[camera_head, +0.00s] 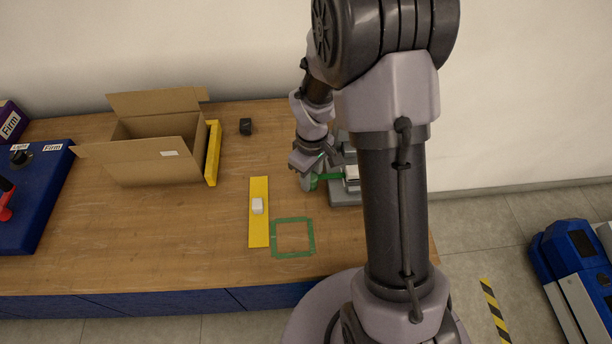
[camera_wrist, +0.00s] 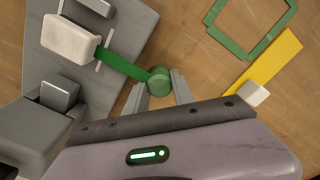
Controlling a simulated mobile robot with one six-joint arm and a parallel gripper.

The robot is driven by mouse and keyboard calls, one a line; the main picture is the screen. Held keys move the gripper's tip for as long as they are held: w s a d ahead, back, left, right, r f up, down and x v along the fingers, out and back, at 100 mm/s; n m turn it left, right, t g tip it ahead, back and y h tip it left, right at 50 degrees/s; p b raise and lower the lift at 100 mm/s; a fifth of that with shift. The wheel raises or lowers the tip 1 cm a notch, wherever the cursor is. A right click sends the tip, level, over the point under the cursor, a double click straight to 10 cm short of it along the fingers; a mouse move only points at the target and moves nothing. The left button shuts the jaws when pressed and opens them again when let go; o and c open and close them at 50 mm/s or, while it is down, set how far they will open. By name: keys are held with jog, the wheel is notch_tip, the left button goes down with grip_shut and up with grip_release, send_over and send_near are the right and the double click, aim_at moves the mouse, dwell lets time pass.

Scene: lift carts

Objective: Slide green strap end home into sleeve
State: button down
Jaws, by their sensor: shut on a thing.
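The green strap (camera_wrist: 124,65) runs straight from a round green knob (camera_wrist: 159,80) toward a white block (camera_wrist: 70,37), which looks like the sleeve, on a grey fixture (camera_wrist: 150,22). The strap's far end meets the white block's near side; how deep it sits inside is hidden. My gripper (camera_wrist: 160,94) is shut on the green knob at the strap's near end, with a finger on each side. In the head view, my gripper (camera_head: 310,178) is at the grey fixture's left side, the green strap (camera_head: 331,176) shows beside it, and my arm covers part of the fixture.
A yellow strip (camera_head: 259,230) with a small white block (camera_head: 257,206) lies left of a green square outline (camera_head: 293,237). An open cardboard box (camera_head: 150,160), a yellow bar (camera_head: 213,153) and a small black object (camera_head: 245,126) stand further left. Bare wood lies between.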

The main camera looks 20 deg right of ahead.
jog(key=c, duration=1.1)
grip_release()
jog(key=shift+o, duration=0.2)
notch_tip(320, 180, up, 17)
jog(key=p, duration=0.6)
jog(key=shift+r+p, duration=0.2)
jog(key=shift+p, duration=0.1)
